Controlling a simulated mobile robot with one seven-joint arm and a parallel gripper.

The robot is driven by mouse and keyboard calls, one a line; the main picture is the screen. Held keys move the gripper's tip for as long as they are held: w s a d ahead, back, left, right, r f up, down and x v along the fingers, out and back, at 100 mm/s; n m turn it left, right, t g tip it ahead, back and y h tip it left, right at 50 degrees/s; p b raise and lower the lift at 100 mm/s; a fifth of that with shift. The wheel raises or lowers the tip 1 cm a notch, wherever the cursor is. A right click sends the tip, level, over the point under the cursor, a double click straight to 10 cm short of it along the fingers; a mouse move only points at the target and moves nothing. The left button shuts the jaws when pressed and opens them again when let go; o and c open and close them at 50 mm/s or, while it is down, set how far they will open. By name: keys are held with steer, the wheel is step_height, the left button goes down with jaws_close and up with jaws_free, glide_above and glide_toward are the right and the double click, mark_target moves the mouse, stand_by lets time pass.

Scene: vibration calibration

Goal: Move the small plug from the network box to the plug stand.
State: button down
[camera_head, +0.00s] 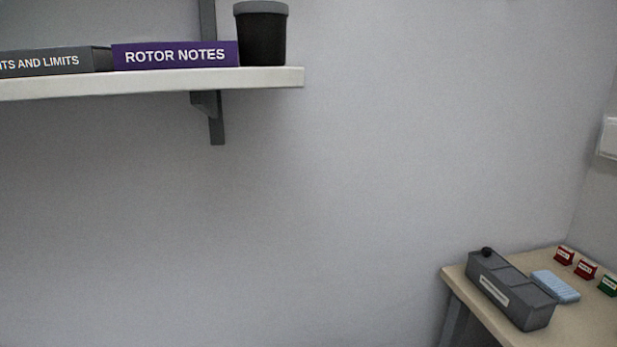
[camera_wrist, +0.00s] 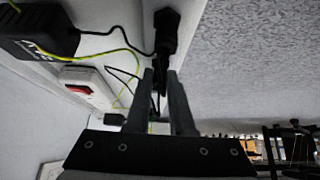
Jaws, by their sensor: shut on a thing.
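In the wrist view, my gripper (camera_wrist: 163,72) points up the picture, its two dark fingers a little apart with a thin dark piece between them. This piece seems to belong to the small black plug (camera_wrist: 165,30), which shows just beyond the fingertips; the fingers hide part of it. A black box (camera_wrist: 30,42) with pale lettering, perhaps the network box, is at upper left with a black and a yellow-green cable. I cannot make out a plug stand for certain. My gripper is not in the head view.
A white power strip (camera_wrist: 82,76) with a red switch and loose cables lie left of my fingers. In the head view, a table (camera_head: 452,274) holds a grey block (camera_head: 520,300), a blue pad (camera_head: 556,287) and small red and green items. A shelf (camera_head: 270,77) holds books and a cup.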

steer(key=c, duration=0.7)
jaws_free()
steer(key=shift+p+v, duration=1.15)
steer(key=shift+v, duration=1.35)
